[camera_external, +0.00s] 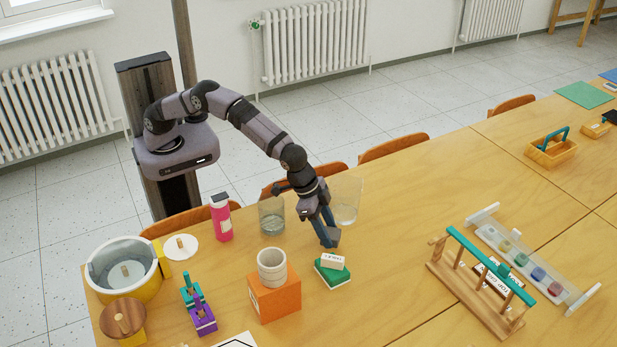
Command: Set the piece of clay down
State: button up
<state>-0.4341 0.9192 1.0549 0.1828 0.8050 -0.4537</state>
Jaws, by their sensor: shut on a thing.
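My gripper (329,238) points down over the near table, behind the green block. Its blue fingers are shut on a small dark grey piece at their tips, which I take to be the piece of clay (334,237). The fingers and the low resolution hide most of its shape. I cannot tell whether it touches the table top.
A white labelled block (332,262) lies on a green block (331,274) just in front of my gripper. Glass beakers (271,217) (346,203) stand close by on both sides. An orange box (274,300) bears a ribbed cup (272,267). Bare table lies to the right.

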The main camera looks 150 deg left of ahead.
jog(key=shift+f, duration=1.1)
jog(key=shift+f, duration=0.1)
jog(key=o, duration=0.9)
jog(key=shift+c, duration=0.2)
jog(key=shift+o, duration=0.3)
jog(key=v, duration=1.2)
jog(key=shift+b, duration=0.4)
